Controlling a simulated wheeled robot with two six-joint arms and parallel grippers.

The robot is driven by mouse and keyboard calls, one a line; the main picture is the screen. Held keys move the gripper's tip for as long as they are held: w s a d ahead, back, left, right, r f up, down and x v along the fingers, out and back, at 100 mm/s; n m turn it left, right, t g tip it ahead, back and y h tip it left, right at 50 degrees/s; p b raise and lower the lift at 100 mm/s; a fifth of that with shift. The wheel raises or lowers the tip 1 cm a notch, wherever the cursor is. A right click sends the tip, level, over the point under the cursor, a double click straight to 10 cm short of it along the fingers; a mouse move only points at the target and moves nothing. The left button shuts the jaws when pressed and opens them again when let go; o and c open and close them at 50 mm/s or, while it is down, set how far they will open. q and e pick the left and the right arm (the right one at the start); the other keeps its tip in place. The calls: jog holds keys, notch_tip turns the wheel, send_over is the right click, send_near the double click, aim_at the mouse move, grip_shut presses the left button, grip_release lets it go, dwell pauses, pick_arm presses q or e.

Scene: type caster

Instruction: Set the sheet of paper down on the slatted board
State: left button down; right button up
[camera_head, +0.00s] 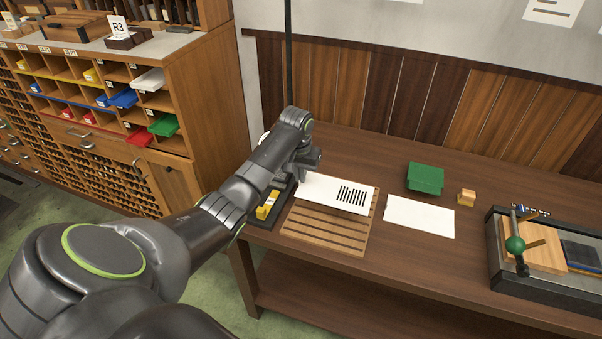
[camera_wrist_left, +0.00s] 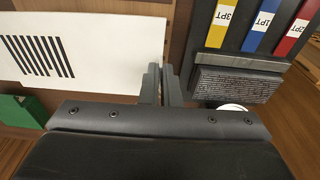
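A white sheet of paper (camera_head: 325,190) with black bars printed at one end lies flat over the back part of the slatted board (camera_head: 325,235), whose front slats are bare. Whether it touches the slats or hovers just above them, I cannot tell. My left gripper (camera_head: 306,172) is at the sheet's left end. In the left wrist view the sheet (camera_wrist_left: 110,50) reaches to the closely spaced fingers of my left gripper (camera_wrist_left: 161,85), which look shut on its edge. The pinch itself is mostly hidden. My right gripper is not in view.
A tray with yellow pieces (camera_head: 266,210) stands left of the board; its coloured labels (camera_wrist_left: 262,25) show in the wrist view. A second white sheet (camera_head: 420,216), a green box (camera_head: 425,178) and a small wooden block (camera_head: 466,197) lie to the right. A black-framed press (camera_head: 545,275) is farther right.

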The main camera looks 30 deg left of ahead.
aim_at(300, 185)
pick_arm(q)
jog(key=shift+r+p, duration=0.15)
jog(key=shift+p, duration=0.55)
notch_tip(300, 185, down, 4)
jog(key=shift+f+b, duration=0.25)
jog(key=shift+b, duration=0.85)
jog(key=shift+f+b, duration=0.35)
jog(key=shift+f, duration=0.5)
jog(key=shift+f, duration=0.6)
jog(key=c, duration=1.6)
grip_release()
jog(key=shift+r, duration=0.1)
